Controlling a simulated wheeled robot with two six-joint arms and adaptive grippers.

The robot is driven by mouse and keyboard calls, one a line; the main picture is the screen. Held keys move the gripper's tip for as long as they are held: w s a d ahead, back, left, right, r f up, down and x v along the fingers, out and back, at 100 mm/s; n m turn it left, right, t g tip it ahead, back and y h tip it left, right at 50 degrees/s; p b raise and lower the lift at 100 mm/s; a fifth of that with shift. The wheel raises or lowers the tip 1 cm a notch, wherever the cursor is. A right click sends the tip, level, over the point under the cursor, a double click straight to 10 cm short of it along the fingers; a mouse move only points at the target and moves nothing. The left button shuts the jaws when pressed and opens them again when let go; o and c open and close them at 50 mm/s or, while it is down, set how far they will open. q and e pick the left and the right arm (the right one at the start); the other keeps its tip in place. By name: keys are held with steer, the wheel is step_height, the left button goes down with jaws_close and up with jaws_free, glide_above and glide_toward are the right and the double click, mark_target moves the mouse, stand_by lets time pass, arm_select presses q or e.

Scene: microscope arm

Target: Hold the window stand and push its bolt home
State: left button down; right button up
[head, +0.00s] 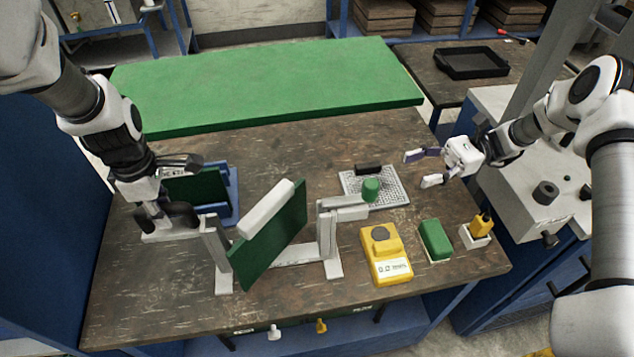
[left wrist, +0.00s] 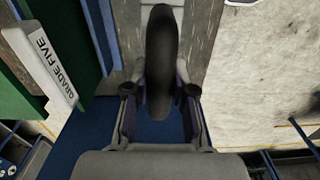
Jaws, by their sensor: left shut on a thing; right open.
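The grey window stand (head: 332,238) stands on the table with two posts and a tilted green panel (head: 272,240) between them. A white bar runs along the panel's top edge; in the left wrist view this bar (left wrist: 52,75) reads "GRADE FIVE". A grey bolt (head: 345,203) with a green knob (head: 371,188) sits at the top of the right post; how deep it is in cannot be told. My left gripper (head: 167,212) is shut on the stand's dark curved handle (left wrist: 160,50), left of the left post. My right gripper (head: 427,167) is open and empty, right of the knob and apart from it.
A perforated grey plate (head: 392,192) with a black block lies behind the knob. A yellow meter (head: 385,255), a green block (head: 436,240) and a yellow tool in a white holder (head: 476,234) stand front right. A blue-framed green panel (head: 233,190) stands behind my left gripper.

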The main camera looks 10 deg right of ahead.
mark_target(366, 198)
steer(key=a, duration=0.4)
steer(key=s+a, duration=0.1)
steer(key=a, duration=0.3)
steer(key=s+a+f, duration=0.1)
steer(key=a, duration=0.3)
steer(key=shift+s+a, duration=0.2)
steer(key=shift+s, duration=0.05)
steer(key=shift+c, duration=0.4)
